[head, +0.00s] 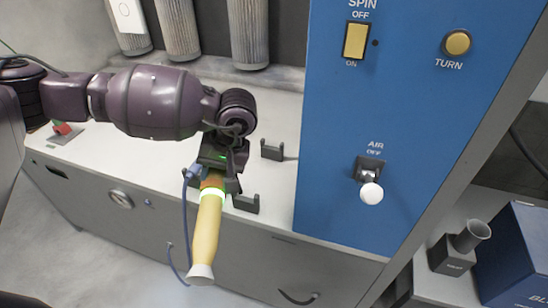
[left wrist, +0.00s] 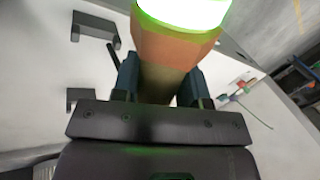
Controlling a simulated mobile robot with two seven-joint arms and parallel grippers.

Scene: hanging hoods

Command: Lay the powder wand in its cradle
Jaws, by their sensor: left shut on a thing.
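The powder wand (head: 207,225) has a yellow body, a glowing green ring and a pale flared tip that points to the front. My left gripper (head: 214,172) is shut on its orange part, which also shows between the fingers in the left wrist view (left wrist: 165,80). The cradle is two dark U-shaped brackets on the light bench top: a rear one (head: 272,150) and a front one (head: 245,203). The wand is to the left of both brackets, with its front part past the bench's front edge. The gap below the wand is hard to judge. My right gripper is not in view.
A blue panel (head: 400,120) with switches and a white-knobbed air lever (head: 371,192) rises right of the cradle. A blue hose (head: 185,225) hangs by the wand. A red switch (head: 62,128) is at the bench's left. Grey filter cylinders (head: 248,35) hang behind.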

